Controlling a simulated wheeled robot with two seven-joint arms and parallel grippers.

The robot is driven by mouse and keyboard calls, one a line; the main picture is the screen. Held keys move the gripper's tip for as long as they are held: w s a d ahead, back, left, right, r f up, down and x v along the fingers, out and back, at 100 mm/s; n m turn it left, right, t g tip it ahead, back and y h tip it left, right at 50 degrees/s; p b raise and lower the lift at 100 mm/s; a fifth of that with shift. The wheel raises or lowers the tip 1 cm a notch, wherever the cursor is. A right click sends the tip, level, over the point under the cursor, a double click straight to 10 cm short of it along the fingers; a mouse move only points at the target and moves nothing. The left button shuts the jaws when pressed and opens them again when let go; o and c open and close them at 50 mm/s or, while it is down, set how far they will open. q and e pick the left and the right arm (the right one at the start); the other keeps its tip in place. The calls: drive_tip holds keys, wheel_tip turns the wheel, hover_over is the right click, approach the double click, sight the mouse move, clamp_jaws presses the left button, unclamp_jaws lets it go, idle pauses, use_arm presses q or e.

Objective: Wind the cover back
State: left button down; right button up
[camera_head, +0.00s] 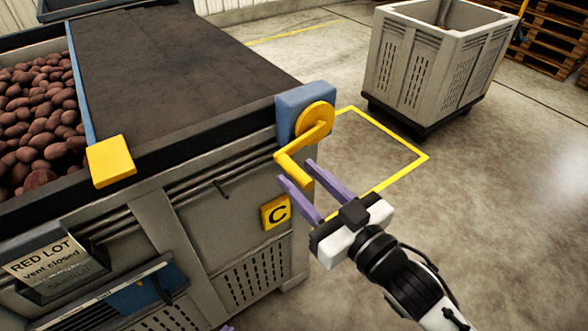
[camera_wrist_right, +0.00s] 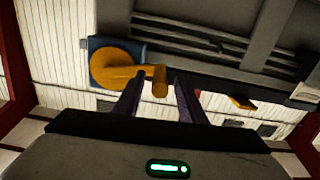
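The dark cover (camera_head: 170,65) lies over the right part of the potato crate, its edge along a blue bar (camera_head: 80,75) with a yellow block (camera_head: 110,160) at the near end. A yellow crank (camera_head: 318,118) sits on a blue housing (camera_head: 290,100) at the crate's right corner. Its handle (camera_head: 291,165) points down toward my right gripper (camera_head: 298,172). That gripper is open, its purple fingers on either side of the handle's end; contact cannot be told. The crank also shows in the right wrist view (camera_wrist_right: 118,65). Only a purple sliver, likely my left gripper, shows at the bottom edge.
Reddish potatoes (camera_head: 38,120) lie uncovered at left. The crate front bears a "C" plate (camera_head: 276,212) and a "RED LOT vent closed" sign (camera_head: 45,260). A grey slatted bin (camera_head: 420,70) stands at the back right. The floor (camera_head: 480,190) at right is clear.

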sight(282, 158)
drive_tip(key=shift+x, duration=1.55)
drive_tip(key=shift+c, duration=0.3)
clamp_jaws()
